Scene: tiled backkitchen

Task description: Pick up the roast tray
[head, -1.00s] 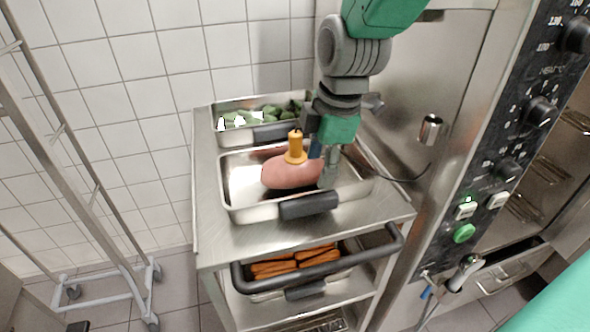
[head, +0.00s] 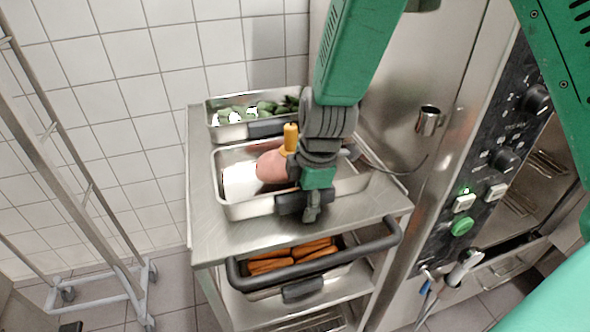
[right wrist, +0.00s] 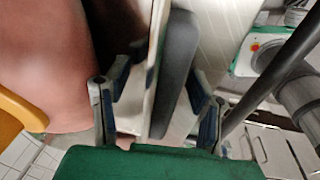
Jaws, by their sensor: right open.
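The roast tray (head: 235,207) is a shallow metal pan on the top of a steel cart. A pink roast (head: 270,167) with a yellow-handled probe (head: 290,138) stuck in it lies inside. My right gripper (head: 311,215) is over the tray's front edge, at its black front handle (head: 288,204), and hides part of both. In the right wrist view my right gripper (right wrist: 157,95) is open, with the dark handle (right wrist: 174,75) between its spread fingers and the roast (right wrist: 45,60) to the left. I cannot tell whether the fingers touch the handle. My left gripper is out of view.
A second tray with green vegetables (head: 233,115) stands behind. A tray of orange pieces (head: 290,262) sits on the shelf below. The cart's black push bar (head: 320,268) runs along the front. An oven panel (head: 490,170) is close on the right.

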